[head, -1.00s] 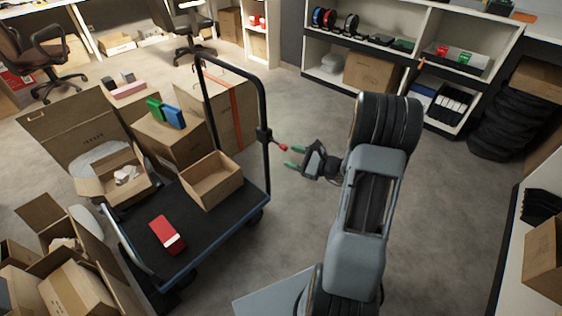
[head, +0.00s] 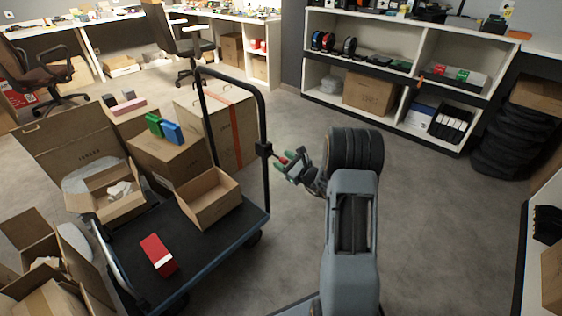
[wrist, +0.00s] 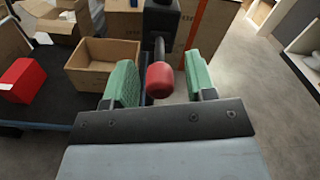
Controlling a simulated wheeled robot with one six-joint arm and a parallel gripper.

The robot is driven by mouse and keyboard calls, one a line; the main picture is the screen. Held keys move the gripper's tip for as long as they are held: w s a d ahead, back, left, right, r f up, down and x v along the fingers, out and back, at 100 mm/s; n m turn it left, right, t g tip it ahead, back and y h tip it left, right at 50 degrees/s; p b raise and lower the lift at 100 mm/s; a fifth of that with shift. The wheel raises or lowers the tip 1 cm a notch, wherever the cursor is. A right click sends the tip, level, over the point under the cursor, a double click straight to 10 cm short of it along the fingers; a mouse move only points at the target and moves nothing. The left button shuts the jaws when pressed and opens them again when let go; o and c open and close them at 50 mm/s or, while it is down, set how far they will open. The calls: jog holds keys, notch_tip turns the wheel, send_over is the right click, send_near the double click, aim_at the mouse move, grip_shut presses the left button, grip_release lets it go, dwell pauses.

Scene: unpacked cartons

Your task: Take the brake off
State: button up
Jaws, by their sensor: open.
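The brake lever's red knob (wrist: 159,80) sits on a short dark stem below a black housing (wrist: 160,18) in the wrist view. In the head view the housing (head: 264,149) is clamped on the upright of the cart's black handle (head: 266,190), and the red knob (head: 284,160) points right toward my gripper. My gripper (wrist: 160,84) is open, with one green finger pad on each side of the knob and gaps showing on both sides. In the head view my gripper (head: 288,165) is at the knob. Whether the knob lies fully between the pads in depth is hard to tell.
The cart's dark deck (head: 200,252) carries an open carton (head: 209,198) and a red box (head: 158,255). Taped and stacked cartons (head: 232,125) stand behind the handle. White shelves (head: 400,85) stand at the back right.

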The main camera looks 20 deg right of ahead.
jog(key=shift+x, duration=0.95)
grip_shut()
jog(key=shift+d, duration=0.1)
